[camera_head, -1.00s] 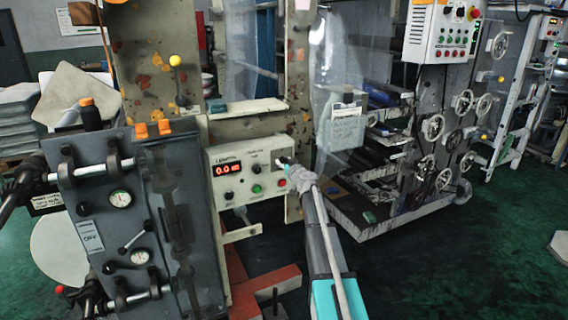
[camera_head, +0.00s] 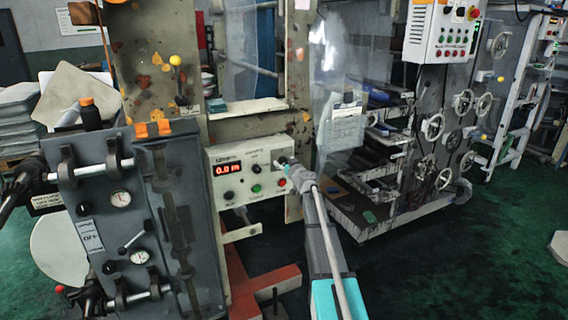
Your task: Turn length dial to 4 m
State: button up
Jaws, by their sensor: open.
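The control box (camera_head: 243,153) is a pale panel fixed to the machine frame. Its red display (camera_head: 228,169) reads 0.0 m. A dark knob (camera_head: 229,195) sits below the display, and another dark knob (camera_head: 255,169) sits to its right; I cannot read which one is the length dial. A green button and a red button are also on the panel. My gripper (camera_head: 283,163) is at the panel's upper right, in front of its face. It is open, and its tips are small; I cannot tell if they touch the panel. My arm hides the panel's right edge.
A grey machine with gauges (camera_head: 120,199) and levers stands close on the left. A ledge (camera_head: 247,106) sits above the panel. A red base beam (camera_head: 270,283) lies below. A machine with handwheels (camera_head: 433,127) stands at right, with open green floor before it.

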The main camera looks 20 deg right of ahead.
jog(key=s, duration=1.2)
jog(key=shift+d, duration=0.2)
jog(key=s+a+f+n+g+y+p, duration=0.1)
jog(key=s+a+f+g+y+p, duration=0.15)
jog(key=a, duration=0.55)
jog(key=s+a+f+n+g+y+p, duration=0.1)
jog(key=s+a+g, duration=0.3)
jog(key=a, duration=0.4)
jog(key=s+a+f+n+g+y+p, duration=0.1)
jog(key=s+a+f+g+y+p, duration=0.2)
jog(key=a, duration=0.5)
jog(key=s+a+f+m+g+h+p, duration=0.1)
jog(key=s+a+g+h, duration=0.1)
jog(key=s, duration=0.8)
jog(key=s+a+f+m+g+h+p, duration=0.1)
jog(key=s+g+h, duration=0.4)
jog(key=s, duration=0.5)
jog(key=shift+s+a+f+m+g+p, duration=0.15)
jog(key=shift+a+f+m+g+p, duration=0.15)
jog(key=shift+a+m+g+p, duration=0.35)
jog(key=shift+d, duration=0.15)
